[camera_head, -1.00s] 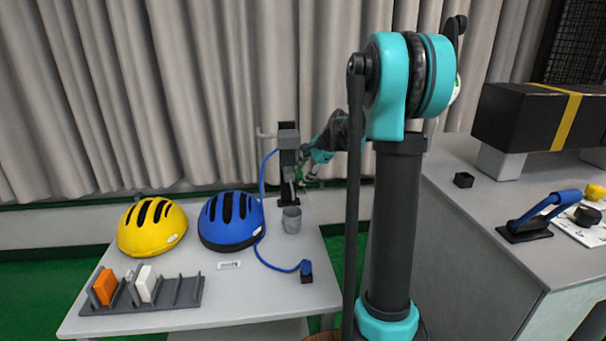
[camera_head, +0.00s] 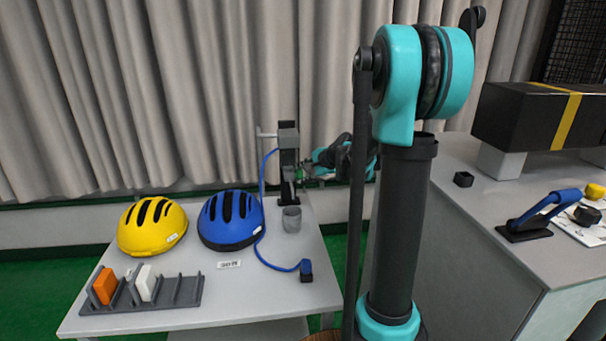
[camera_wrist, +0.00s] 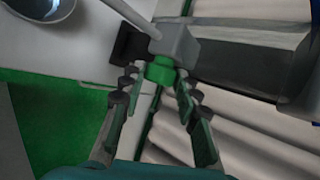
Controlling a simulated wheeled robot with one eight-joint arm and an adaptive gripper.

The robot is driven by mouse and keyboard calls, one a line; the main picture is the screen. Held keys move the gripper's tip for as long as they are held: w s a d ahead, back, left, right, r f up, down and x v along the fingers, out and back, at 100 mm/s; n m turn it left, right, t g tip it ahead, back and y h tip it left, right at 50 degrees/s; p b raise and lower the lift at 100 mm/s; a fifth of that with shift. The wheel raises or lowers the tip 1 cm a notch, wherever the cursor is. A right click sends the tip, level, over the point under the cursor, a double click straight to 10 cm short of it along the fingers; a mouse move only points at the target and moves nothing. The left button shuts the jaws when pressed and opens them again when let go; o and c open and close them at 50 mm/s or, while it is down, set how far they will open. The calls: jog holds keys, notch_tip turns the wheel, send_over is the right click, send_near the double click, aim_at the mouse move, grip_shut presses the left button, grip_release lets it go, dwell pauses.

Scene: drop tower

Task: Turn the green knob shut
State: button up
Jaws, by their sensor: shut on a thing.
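The green knob (camera_wrist: 160,71) sits on a grey block (camera_wrist: 176,44) with a light rod, in the wrist view. My gripper (camera_wrist: 158,80) has its fingers on both sides of the knob and is shut on it. In the head view my gripper (camera_head: 310,172) reaches from the right to the dark upright stand (camera_head: 288,160) on the white table. The knob is too small to make out clearly there. A grey cup (camera_head: 291,219) stands at the foot of the stand; its rim also shows in the wrist view (camera_wrist: 74,8).
The table (camera_head: 250,300) holds a yellow helmet (camera_head: 150,240), a blue helmet (camera_head: 222,238), a slotted rack (camera_head: 178,295) and a blue cable (camera_head: 264,255) beside the stand. A grey counter (camera_head: 470,215) stands at right. A curtain (camera_head: 190,60) hangs behind.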

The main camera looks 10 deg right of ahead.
jog(key=shift+s, duration=0.1)
jog(key=o, duration=1.1)
jog(key=shift+o, duration=0.2)
jog(key=v, duration=1.2)
